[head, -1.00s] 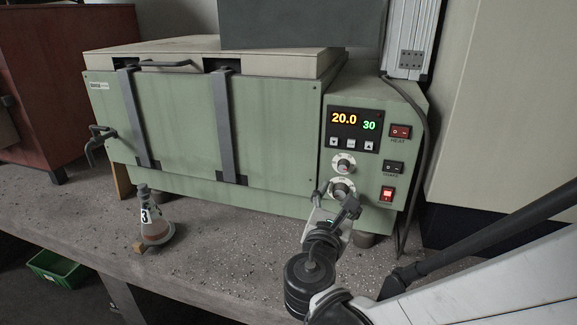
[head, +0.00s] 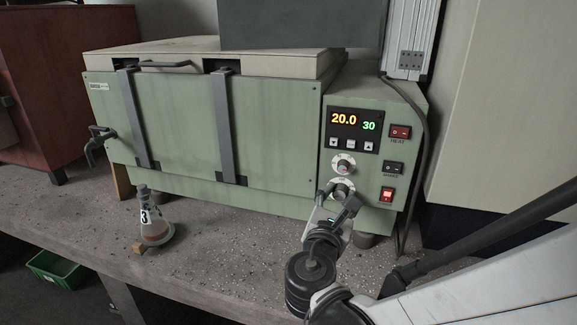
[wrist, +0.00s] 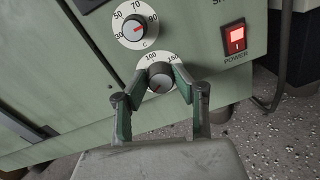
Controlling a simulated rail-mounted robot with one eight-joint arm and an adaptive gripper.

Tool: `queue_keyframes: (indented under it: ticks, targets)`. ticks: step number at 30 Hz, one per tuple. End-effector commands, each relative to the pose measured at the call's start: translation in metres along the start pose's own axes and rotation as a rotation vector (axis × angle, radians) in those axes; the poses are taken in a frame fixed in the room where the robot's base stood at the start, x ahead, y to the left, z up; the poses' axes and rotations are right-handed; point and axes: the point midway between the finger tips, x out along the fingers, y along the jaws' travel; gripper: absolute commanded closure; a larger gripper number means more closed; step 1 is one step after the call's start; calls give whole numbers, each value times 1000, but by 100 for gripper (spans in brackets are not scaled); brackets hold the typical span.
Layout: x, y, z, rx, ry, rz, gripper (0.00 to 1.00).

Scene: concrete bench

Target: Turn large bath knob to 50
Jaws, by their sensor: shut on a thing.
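The green water bath (head: 180,130) stands on the bench with its control panel at the right. The panel has an upper knob (head: 344,166) with a white dial; in the wrist view this upper knob (wrist: 134,27) is marked 30, 50, 70, 90 and C, and nothing touches it. Below is a lower knob (wrist: 160,79), whose dial shows 100 and 150; my gripper hides the rest. A red mark shows on its lower left face. My gripper (head: 340,196) is shut on this lower knob, with one finger on each side. The display (head: 353,122) reads 20.0 and 30.
Red heat switch (head: 400,132), black switch (head: 393,167) and lit power switch (head: 387,194) sit right of the knobs. A flask (head: 151,220) labelled 3 stands on the bench at the left. A dark cable hangs at the panel's right. The bench before the bath is mostly clear.

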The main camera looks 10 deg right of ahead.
Motion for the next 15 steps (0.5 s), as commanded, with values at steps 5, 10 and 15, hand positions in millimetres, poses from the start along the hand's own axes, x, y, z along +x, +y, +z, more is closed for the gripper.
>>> queue_keyframes:
  ticks: [5, 10, 15]
  targets:
    - [0, 0, 0, 85, 4, -1, 100]
    - [0, -1, 0, 219, 10, -2, 100]
    - [0, -2, 0, 379, 17, -4, 100]
